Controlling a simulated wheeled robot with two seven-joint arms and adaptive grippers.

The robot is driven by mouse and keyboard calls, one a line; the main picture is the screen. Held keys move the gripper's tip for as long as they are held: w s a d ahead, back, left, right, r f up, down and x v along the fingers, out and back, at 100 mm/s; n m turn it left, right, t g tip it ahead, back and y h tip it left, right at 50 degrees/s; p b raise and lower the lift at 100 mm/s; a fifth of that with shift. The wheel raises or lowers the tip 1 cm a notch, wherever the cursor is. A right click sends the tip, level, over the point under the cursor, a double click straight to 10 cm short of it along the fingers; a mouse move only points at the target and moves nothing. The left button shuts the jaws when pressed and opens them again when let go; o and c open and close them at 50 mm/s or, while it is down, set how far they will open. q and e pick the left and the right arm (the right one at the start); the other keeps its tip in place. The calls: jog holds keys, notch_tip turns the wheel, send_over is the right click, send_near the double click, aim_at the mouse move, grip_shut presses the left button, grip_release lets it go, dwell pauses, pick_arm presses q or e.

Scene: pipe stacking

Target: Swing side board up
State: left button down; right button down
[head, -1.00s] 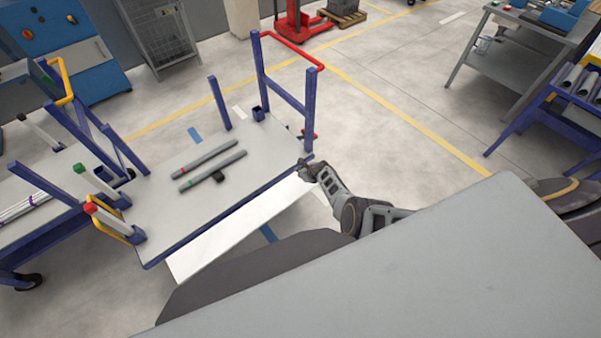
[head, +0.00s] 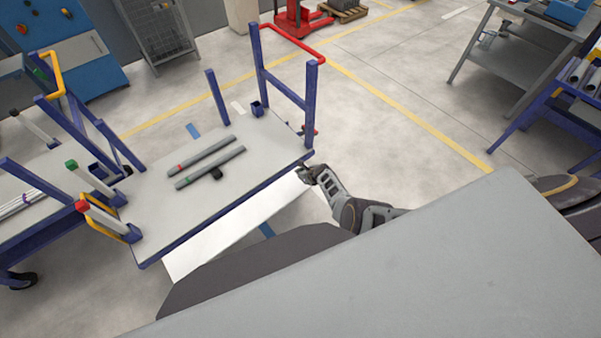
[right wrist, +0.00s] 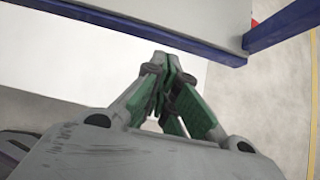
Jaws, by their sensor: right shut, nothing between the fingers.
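The white side board (head: 225,240) hangs out and down along the near long edge of the blue-framed cart (head: 185,240). It also shows in the right wrist view (right wrist: 90,60), below the cart's blue edge rail. My right gripper (head: 307,173) is shut and empty, near the board's right end and the cart's right near corner. In the right wrist view its green-padded fingers (right wrist: 165,70) are together in front of the board. I cannot tell whether they touch it. My left gripper is not in view.
Two grey pipes (head: 208,167) lie on the cart deck. Posts and a red-topped end frame (head: 312,105) rise from it. Another cart (head: 30,215) stands at the left. A large grey surface (head: 400,270) fills the lower right. The floor right of the cart is clear.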

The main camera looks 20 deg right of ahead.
jog(key=s+d+r+p, duration=0.2)
jog(key=s+r+p, duration=0.1)
jog(key=s, duration=0.6)
jog(key=shift+d+p, duration=0.3)
jog(key=shift+p, duration=0.4)
jog(key=shift+r+n, duration=0.1)
jog(key=shift+n, duration=0.2)
